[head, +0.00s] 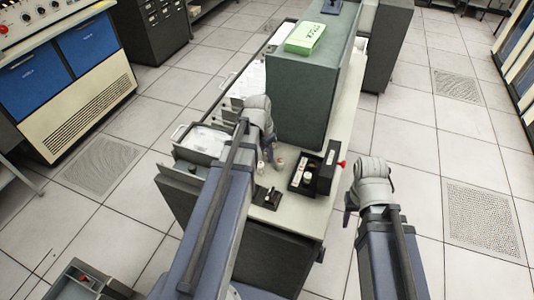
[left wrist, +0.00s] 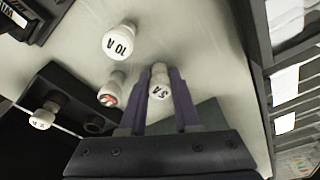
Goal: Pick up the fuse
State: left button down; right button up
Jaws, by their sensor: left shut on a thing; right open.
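My left gripper (head: 267,156) is low over the pale worktop. In the left wrist view its purple fingers are shut on a small white fuse marked 5 A (left wrist: 159,84). A fuse marked 10 A (left wrist: 121,41) stands apart, farther from the fingers. Another fuse with a red mark (left wrist: 113,90) stands just left of the fingers. A black fuse holder (left wrist: 68,95) lies to the left, with a white fuse (left wrist: 43,117) in one socket and an empty dark socket beside it. The holder also shows in the head view (head: 266,197). My right gripper (head: 350,206) is open and empty, off the counter's right side.
A black box with small items (head: 313,171) and a red knob (head: 342,164) stands right of the fuses. A tall grey-green cabinet (head: 309,95) rises behind, with a green box (head: 305,38) on top. Open drawers (head: 204,141) stick out at left.

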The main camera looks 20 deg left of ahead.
pick_arm(q)
notch_tip(320, 180, up, 10)
jog(key=p, duration=0.9)
jog(key=shift+p, duration=0.4)
jog(key=w+d+f+m+b, duration=0.2)
jog(key=d+m, duration=0.1)
jog(key=d, duration=1.2)
jog(key=shift+w+d, duration=0.2)
jog(key=shift+f, duration=0.15)
